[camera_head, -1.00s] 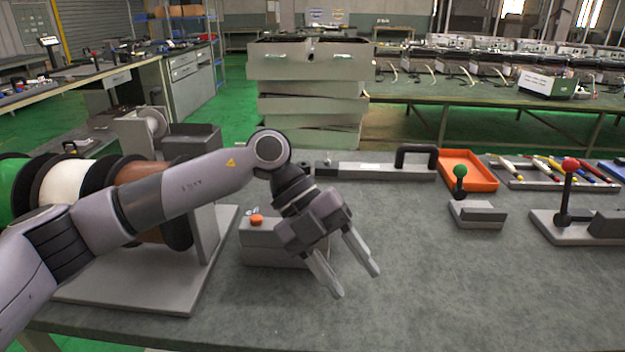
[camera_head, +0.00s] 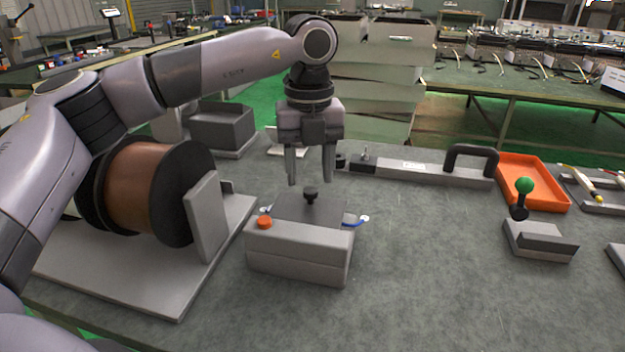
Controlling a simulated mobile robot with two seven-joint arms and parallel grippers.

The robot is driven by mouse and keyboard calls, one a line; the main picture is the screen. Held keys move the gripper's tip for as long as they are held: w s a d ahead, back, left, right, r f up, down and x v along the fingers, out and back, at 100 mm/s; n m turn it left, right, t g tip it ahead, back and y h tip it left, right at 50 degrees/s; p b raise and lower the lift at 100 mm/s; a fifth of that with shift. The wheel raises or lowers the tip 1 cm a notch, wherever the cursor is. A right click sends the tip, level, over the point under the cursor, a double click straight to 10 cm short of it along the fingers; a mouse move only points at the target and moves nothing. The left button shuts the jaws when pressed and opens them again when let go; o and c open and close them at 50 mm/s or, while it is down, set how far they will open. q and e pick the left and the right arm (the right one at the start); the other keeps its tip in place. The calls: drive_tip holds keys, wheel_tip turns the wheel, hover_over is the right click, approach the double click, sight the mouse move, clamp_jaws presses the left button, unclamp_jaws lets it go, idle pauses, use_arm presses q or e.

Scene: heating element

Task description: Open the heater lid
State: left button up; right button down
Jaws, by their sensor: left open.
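The heater is a grey box (camera_head: 300,252) on the table with an orange button (camera_head: 264,222) at its front left. Its flat dark lid (camera_head: 290,208) lies shut on top, with a small black knob (camera_head: 310,194) standing on it. My left gripper (camera_head: 310,180) points down just above and behind the knob, its two fingers apart and empty. It appears not to touch the knob, though the exact depth is hard to tell. My right gripper is out of view.
A spool stand (camera_head: 207,215) with a copper-coloured reel is left of the heater. The table front right of the heater is clear.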

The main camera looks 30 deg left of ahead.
sight(308, 204)
use_arm(q)
drive_tip(key=shift+f, duration=1.4)
clamp_jaws()
drive_tip(key=shift+w, duration=0.1)
